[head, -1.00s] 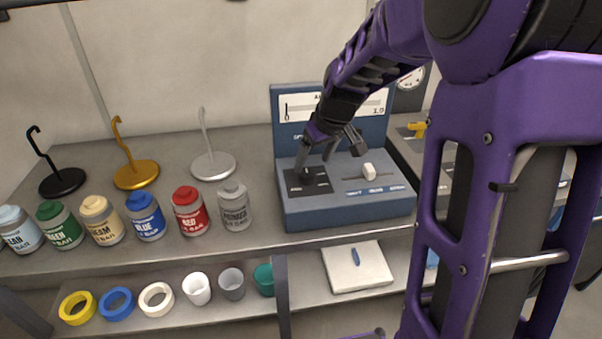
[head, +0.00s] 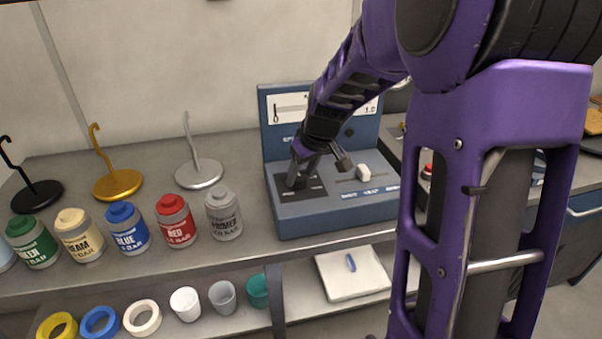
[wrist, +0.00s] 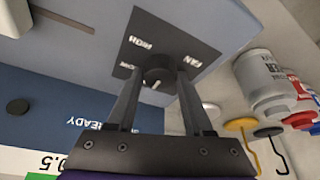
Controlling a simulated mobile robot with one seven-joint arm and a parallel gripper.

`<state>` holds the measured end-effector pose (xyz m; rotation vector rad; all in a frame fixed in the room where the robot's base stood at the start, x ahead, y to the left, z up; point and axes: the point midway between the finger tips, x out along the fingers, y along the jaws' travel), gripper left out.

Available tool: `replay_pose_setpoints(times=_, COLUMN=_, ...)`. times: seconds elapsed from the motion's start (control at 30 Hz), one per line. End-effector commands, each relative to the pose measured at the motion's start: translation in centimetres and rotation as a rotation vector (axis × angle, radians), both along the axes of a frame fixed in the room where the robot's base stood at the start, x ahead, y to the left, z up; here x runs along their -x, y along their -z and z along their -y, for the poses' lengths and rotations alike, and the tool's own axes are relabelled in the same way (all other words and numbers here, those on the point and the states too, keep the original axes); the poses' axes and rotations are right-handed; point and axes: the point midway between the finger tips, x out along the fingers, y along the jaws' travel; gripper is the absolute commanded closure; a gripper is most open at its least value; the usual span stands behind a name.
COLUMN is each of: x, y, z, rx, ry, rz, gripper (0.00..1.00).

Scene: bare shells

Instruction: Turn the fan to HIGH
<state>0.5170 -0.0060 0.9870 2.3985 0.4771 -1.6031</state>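The fan knob (wrist: 158,70) is round and dark, with a pale mark on its edge. It sits on a black plate (wrist: 185,45) lettered FAN and HIGH, with another word partly hidden by a finger. The plate also shows on the blue-grey control box (head: 330,210) in the head view. My gripper (wrist: 160,78) is at the knob, with its two fingers apart and one on each side of it in the wrist view. I cannot tell whether the fingertips touch the knob. In the head view my gripper (head: 318,178) hides most of the knob.
A white slider (head: 364,172) sits right of the plate on the same box, close to one finger. The box's upright panel (head: 275,125) stands behind. Labelled bottles (head: 178,222) and hooked stands (head: 200,173) are on the counter to the left.

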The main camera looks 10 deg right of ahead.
Motion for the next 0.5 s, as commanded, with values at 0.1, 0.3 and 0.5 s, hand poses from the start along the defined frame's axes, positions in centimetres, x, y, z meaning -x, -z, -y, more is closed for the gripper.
replay_pose_setpoints(times=0.1, x=-0.01, y=-0.01, z=0.02, rx=0.000, ry=0.000, rz=0.000, gripper=0.85)
replay_pose_setpoints(times=0.3, x=-0.01, y=-0.03, z=0.01, rx=0.000, ry=0.001, rz=0.001, gripper=1.00)
replay_pose_setpoints(times=0.5, x=0.00, y=-0.06, z=-0.05, rx=0.001, ry=0.035, rz=0.000, gripper=1.00)
